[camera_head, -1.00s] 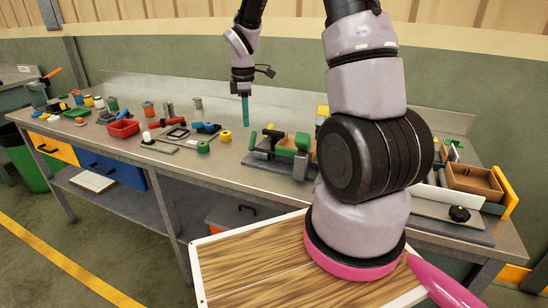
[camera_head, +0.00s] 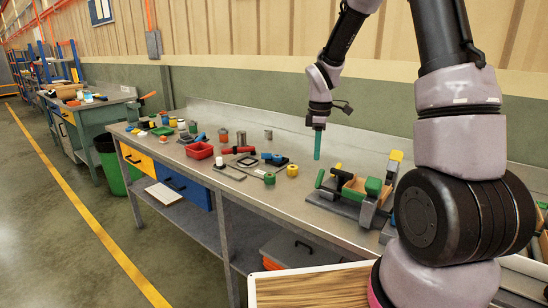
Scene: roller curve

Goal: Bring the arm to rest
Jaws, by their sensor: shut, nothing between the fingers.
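My arm rises on the right of the head view and bends over the workbench (camera_head: 215,196). My gripper (camera_head: 317,143) points down from the wrist with its teal fingers together and nothing between them. It hangs above the bench near the back, left of a grey fixture with green and wooden parts (camera_head: 360,190). It looks clear of everything on the bench. Part of the bench on the right is hidden behind my arm.
A red bin (camera_head: 199,151), a yellow roll (camera_head: 292,170), a green roll (camera_head: 269,179) and several small parts lie left of my gripper. A green waste bin (camera_head: 112,165) stands by the bench end. The floor (camera_head: 60,240) at the left is open.

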